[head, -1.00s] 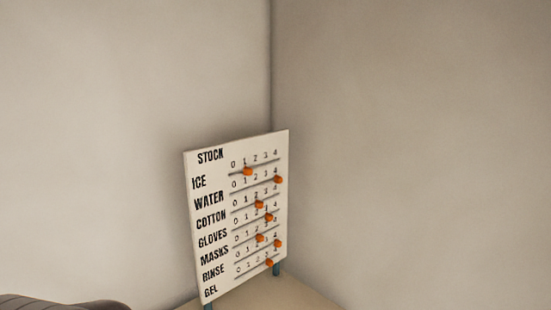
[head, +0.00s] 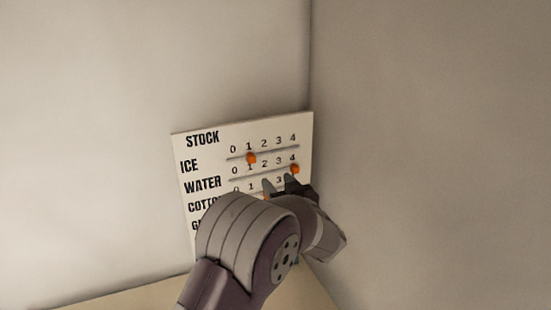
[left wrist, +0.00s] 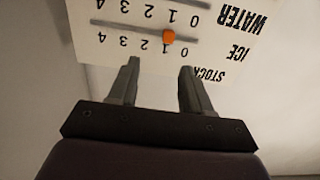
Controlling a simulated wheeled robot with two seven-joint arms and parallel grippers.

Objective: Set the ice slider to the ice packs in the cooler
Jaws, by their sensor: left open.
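The white STOCK board (head: 216,150) leans upright near the wall corner in the head view. The orange ice slider (head: 250,158) sits at 1 on the top track. It also shows in the left wrist view (left wrist: 168,36), where the board appears upside down. My left gripper (head: 280,183) is open and empty in front of the board, below and right of the ice slider. In the left wrist view its fingertips (left wrist: 160,64) point at the board, with the ice slider beyond the gap and apart from them. The cooler, the ice packs and my right gripper are not in view.
The water slider (head: 294,169) sits at 4 just below the ice track, close to my left fingertips. The cotton slider (head: 266,196) is partly hidden by my left arm, which covers the lower rows. Bare walls stand behind and right of the board.

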